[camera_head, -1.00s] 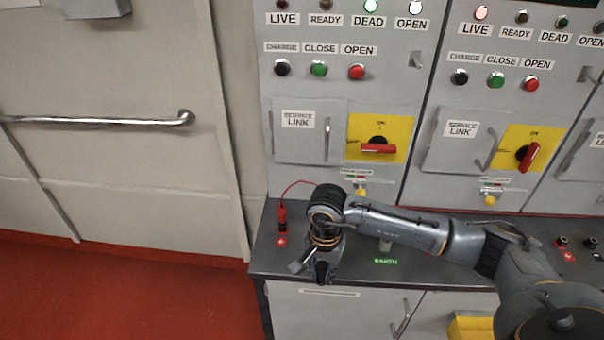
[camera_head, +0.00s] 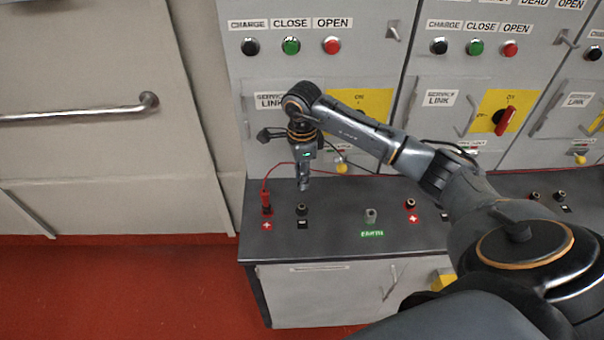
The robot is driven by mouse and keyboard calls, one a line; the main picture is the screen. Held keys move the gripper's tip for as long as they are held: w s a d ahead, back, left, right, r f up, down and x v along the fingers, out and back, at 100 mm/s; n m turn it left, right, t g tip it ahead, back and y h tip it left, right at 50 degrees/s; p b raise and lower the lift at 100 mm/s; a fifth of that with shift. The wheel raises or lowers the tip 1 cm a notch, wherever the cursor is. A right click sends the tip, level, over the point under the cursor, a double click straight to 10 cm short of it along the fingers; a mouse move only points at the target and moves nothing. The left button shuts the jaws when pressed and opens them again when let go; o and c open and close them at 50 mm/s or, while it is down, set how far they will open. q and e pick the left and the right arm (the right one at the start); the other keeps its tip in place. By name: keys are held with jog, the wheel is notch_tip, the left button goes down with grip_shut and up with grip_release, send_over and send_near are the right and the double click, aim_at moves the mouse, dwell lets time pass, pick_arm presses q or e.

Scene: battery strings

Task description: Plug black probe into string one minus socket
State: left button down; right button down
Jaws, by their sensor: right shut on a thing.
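My right gripper (camera_head: 304,184) points down, shut, above the bench at the left end. The black probe is in its grip but mostly hidden by the fingers; a thin dark cable shows beside the gripper. The string one minus socket (camera_head: 302,209) is a black post with a black minus label (camera_head: 302,223) in front of it. It stands just below the fingertips in the picture, with a small gap showing. The red probe (camera_head: 266,203) stands upright at the plus socket to its left, with a red cable. My left gripper is not in view.
A grey earth post (camera_head: 371,215) with a green label and another red socket (camera_head: 410,204) stand further right on the bench top (camera_head: 330,240). Behind are grey cabinets with a yellow switch plate (camera_head: 362,104). The bench front strip is clear.

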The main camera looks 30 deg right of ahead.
jog(key=shift+w+f, duration=0.1)
notch_tip(320, 180, down, 2)
jog(key=shift+f+b, duration=0.1)
jog(key=shift+b, duration=1)
notch_tip(320, 180, down, 3)
jog(key=shift+r+b, duration=0.1)
jog(key=shift+b, duration=1.15)
jog(key=shift+f, duration=0.3)
jog(key=shift+b, duration=0.4)
jog(key=shift+a+b, duration=0.1)
jog(key=shift+b, duration=0.3)
jog(key=shift+f+b, duration=1.6)
jog(key=shift+f, duration=0.2)
jog(key=c, duration=1.1)
grip_release()
